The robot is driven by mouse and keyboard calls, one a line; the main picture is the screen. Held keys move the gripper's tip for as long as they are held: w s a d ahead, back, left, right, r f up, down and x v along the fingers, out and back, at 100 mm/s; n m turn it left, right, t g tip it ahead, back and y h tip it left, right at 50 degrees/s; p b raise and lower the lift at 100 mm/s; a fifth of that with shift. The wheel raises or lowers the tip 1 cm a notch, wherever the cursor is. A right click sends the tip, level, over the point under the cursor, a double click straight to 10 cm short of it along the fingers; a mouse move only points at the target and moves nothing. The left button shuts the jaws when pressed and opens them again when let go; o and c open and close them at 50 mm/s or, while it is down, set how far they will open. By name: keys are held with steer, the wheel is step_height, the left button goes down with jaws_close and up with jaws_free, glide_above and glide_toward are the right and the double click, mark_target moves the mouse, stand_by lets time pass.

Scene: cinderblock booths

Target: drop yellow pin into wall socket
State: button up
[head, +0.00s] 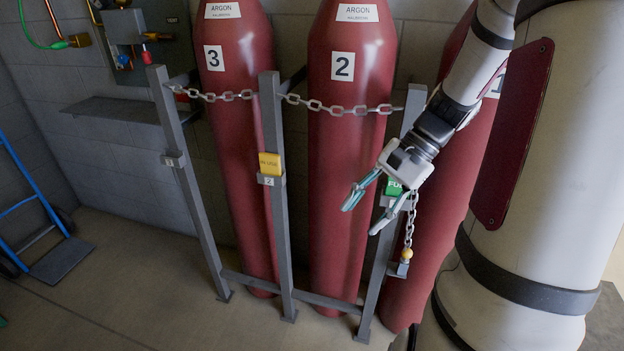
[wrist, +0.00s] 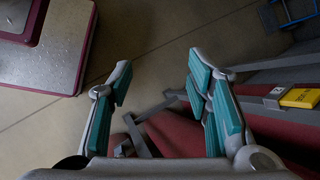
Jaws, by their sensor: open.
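A small yellow ball-shaped piece (head: 407,254), which looks like the yellow pin, is at the lower end of a hanging chain (head: 410,220). It is at a small grey bracket (head: 401,268) low on the right rack post (head: 382,250); I cannot tell whether it sits in it. My gripper (head: 366,212) is open and empty, above and left of the pin, in front of the right post and cylinder 2. Its teal-padded fingers also show apart in the wrist view (wrist: 160,72). The pin does not show in the wrist view. I cannot identify a wall socket for certain.
Tall red argon cylinders 3 (head: 235,120) and 2 (head: 345,120) stand behind chains. A wall panel (head: 150,45), shelf (head: 115,110) and blue hand truck (head: 35,200) are left. Floor in front is clear.

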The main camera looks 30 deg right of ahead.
steer(key=d+f+m+t+y+b, duration=0.3)
steer(key=d+f+m+t+b, duration=0.4)
steer(key=d+f, duration=0.6)
steer(key=m+t+h+b, duration=0.55)
steer(key=m+t, duration=0.35)
steer(key=m, duration=0.3)
glide_toward(407, 253)
steer(key=shift+h, duration=0.25)
steer(key=shift+d+f+x, duration=0.15)
steer(key=shift+f+x, duration=0.05)
steer(key=shift+x, duration=1.5)
steer(key=shift+d+f+x, duration=0.1)
steer(key=shift+f+x, duration=0.1)
steer(key=shift+x, duration=1.5)
steer(key=shift+d+f+x, duration=0.15)
steer(key=shift+f+x, duration=0.05)
steer(key=shift+x, duration=1.55)
jaws_close()
